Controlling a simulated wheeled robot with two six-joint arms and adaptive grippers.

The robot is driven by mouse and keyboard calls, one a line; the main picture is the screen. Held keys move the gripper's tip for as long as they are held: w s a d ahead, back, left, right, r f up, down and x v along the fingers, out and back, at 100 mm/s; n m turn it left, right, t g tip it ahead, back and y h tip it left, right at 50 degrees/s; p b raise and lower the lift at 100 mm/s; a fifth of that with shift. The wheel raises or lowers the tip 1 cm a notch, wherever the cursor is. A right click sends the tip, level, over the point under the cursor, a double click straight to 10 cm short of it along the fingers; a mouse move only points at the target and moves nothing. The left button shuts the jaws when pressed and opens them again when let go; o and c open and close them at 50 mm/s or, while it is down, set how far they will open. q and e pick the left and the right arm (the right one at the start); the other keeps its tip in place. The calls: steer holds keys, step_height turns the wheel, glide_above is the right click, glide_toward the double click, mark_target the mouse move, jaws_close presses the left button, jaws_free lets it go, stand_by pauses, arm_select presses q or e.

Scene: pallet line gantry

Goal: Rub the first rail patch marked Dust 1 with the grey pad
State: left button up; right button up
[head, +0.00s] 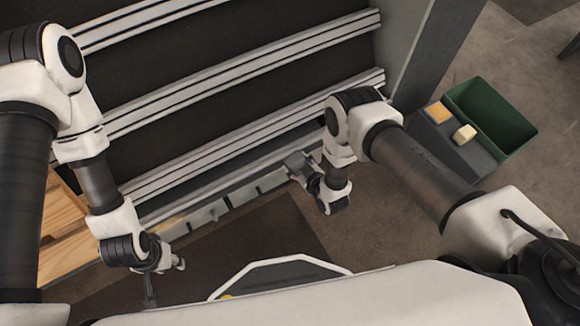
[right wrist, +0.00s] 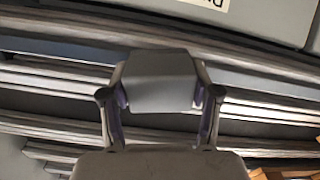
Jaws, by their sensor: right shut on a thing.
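The grey pad (right wrist: 160,82) is held between the two fingers of my right gripper (right wrist: 160,98) in the right wrist view. In the head view my right gripper (head: 302,172) is at the right end of the lowest rail (head: 230,150), by the rack's front edge. I cannot tell whether the pad touches a surface. A pale label (right wrist: 208,4), cut off at the top of the right wrist view, shows only its first letters, upside down. No dust patch can be made out. My left gripper (head: 165,279) is low at the left; its fingers look apart and empty.
More pale rails (head: 240,65) run across the dark panel above. A grey post (head: 420,50) stands at the rack's right. Wooden slats (head: 65,235) lie left.

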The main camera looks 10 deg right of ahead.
steer(key=shift+w+d+b, duration=0.2)
steer(key=shift+w+d, duration=0.15)
steer(key=shift+d, duration=0.4)
steer(key=shift+w+d+b, duration=0.2)
steer(key=shift+w+d, duration=0.1)
steer(key=shift+d, duration=0.45)
steer(key=shift+w+d, duration=0.15)
steer(key=shift+d, duration=0.15)
steer(key=p+v, duration=0.4)
steer(key=v, duration=0.2)
steer(key=shift+p, duration=0.35)
